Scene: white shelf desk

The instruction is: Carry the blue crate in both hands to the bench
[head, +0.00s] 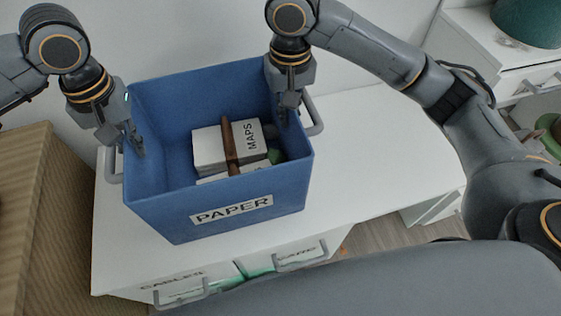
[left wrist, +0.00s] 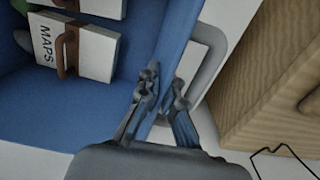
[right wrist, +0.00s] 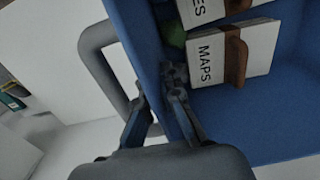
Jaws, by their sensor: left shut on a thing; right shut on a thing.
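The blue crate (head: 180,217), labelled PAPER, stands on the white desk top (head: 385,165) in the head view, with a grey handle on each side. Inside it lie white boxes, one labelled MAPS (head: 208,150), with brown straps, and something green. My left gripper (head: 137,150) is shut on the crate's left wall; the left wrist view shows its fingers (left wrist: 162,95) on either side of the rim beside the handle. My right gripper (head: 287,108) is shut on the right wall; the right wrist view shows its fingers (right wrist: 157,95) straddling the rim. Whether the crate's bottom touches the desk is hard to tell.
A wooden cabinet (head: 30,200) stands close at the left. Labelled drawers with handles (head: 302,254) are below the desk's front edge. A white drawer unit (head: 495,60) with a dark green object (head: 527,22) on top is at the back right. The desk top right of the crate is clear.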

